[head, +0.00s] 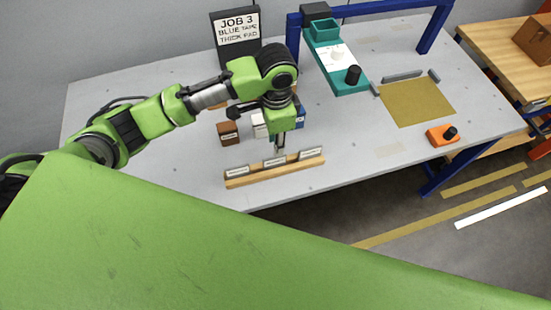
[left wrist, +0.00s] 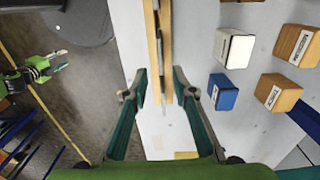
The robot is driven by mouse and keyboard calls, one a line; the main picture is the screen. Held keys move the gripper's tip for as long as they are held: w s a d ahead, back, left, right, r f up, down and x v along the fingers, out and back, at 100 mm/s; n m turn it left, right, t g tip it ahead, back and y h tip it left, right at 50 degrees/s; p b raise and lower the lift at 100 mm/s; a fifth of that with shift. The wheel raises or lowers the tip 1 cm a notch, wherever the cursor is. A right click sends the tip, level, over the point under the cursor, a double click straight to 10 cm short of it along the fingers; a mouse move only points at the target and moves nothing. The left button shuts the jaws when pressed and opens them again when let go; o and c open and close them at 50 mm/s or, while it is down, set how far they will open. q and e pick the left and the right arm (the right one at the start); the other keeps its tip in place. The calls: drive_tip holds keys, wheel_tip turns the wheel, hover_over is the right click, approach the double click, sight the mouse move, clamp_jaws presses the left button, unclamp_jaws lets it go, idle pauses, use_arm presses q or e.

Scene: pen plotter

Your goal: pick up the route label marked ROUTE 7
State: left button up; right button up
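A wooden rack (head: 278,175) near the table's front edge holds three pale labels: a left one (head: 237,171), a middle one (head: 275,161) and a right one (head: 311,152). Their print is too small to read, so I cannot tell which is ROUTE 7. My left gripper (head: 279,150) points down just above and behind the middle label. In the left wrist view its fingers (left wrist: 160,88) are apart, with the rack (left wrist: 166,40) running between and beyond them; nothing is held. What seems to be my right gripper (left wrist: 61,60) is far off at left, its fingers apart.
Behind the rack stand a brown block (head: 228,133), a white block (left wrist: 234,48), a blue block (left wrist: 223,92) and other brown blocks. A JOB 3 sign (head: 237,33) stands at the back. A blue-framed plotter (head: 293,35), tan mat (head: 418,102) and orange button box (head: 442,135) are right.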

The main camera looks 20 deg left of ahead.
sight(274, 159)
use_arm(q)
wheel_tip(274, 159, down, 3)
drive_tip(key=shift+s+r, duration=0.1)
wheel_tip(274, 159, down, 3)
drive_tip(key=shift+a+f+p, duration=0.15)
drive_tip(key=shift+p, duration=0.7)
wheel_tip(274, 159, down, 2)
drive_tip(key=shift+s+a+f, duration=0.1)
drive_tip(key=shift+f, duration=0.5)
drive_tip(key=shift+c, duration=0.4)
clamp_jaws()
use_arm(e)
drive_tip(key=shift+s+a+r, duration=0.15)
drive_tip(key=shift+r, duration=0.45)
drive_tip(key=shift+s+a+r, duration=0.1)
drive_tip(key=shift+r, duration=0.5)
